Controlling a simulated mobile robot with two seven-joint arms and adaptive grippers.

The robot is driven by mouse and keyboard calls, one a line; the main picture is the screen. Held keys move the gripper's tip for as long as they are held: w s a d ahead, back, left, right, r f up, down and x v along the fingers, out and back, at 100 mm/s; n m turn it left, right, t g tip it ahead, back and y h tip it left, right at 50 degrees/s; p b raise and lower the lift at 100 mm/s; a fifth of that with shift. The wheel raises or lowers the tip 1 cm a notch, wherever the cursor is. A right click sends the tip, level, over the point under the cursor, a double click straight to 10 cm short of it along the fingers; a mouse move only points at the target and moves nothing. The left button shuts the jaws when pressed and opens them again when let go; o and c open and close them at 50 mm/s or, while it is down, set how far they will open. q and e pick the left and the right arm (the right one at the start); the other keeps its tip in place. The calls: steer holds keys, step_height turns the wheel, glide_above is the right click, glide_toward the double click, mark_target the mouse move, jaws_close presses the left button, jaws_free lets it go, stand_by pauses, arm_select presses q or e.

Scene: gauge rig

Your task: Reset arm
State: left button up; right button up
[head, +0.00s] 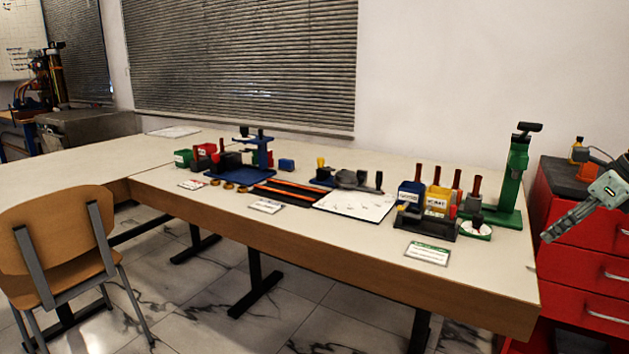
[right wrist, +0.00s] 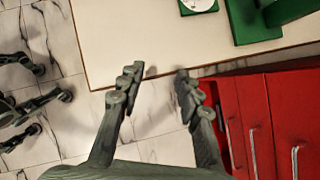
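My right gripper (head: 568,221) is at the right edge of the head view, in front of the red drawer cabinet and beside the table's right end. In the right wrist view its two fingers (right wrist: 156,84) are spread apart with nothing between them. They hang over the floor near the table edge. My left gripper does not show in either view.
A long table (head: 330,235) carries a green press (head: 511,180), yellow and blue bins, a white board (head: 355,205) and several small parts. A red drawer cabinet (head: 580,255) stands close at the right. A wooden chair (head: 62,240) stands at the left.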

steer(key=s+d+f+m+t+h, duration=0.1)
steer(key=s+d+f+m+t, duration=0.2)
steer(key=d+f+m, duration=0.35)
steer(key=s+d+f+m+t+h, duration=0.1)
steer(key=s+d+f+m+t, duration=0.35)
steer(key=f+m, duration=0.2)
steer(key=s+a+f+m+g+h, duration=0.1)
steer(key=s+f+m+h, duration=0.2)
steer(key=s+f+m, duration=0.45)
steer(key=s+f+m+g+h, duration=0.1)
steer(key=s+f+m+h, duration=0.25)
steer(key=f+m, duration=0.6)
steer(key=s+a+f+m+g, duration=0.2)
steer(key=s+a+f+m, duration=0.15)
steer(key=a+f, duration=0.3)
steer(key=s+a+f+m+g, duration=0.2)
steer(key=s+a+f+m, duration=0.1)
steer(key=s+a+f, duration=0.3)
steer(key=s+a+f+m+g+y, duration=0.1)
steer(key=s+a+m+y, duration=0.1)
steer(key=a, duration=0.8)
steer(key=s+a+f+m+g+y, duration=0.1)
steer(key=s+a+f+m+g, duration=0.1)
steer(key=a, duration=0.8)
steer(key=shift+s+a+f+m+y, duration=0.15)
steer(key=shift+s+f+m+y, duration=0.1)
steer(key=shift+s+m+y, duration=0.15)
steer(key=shift+g, duration=0.25)
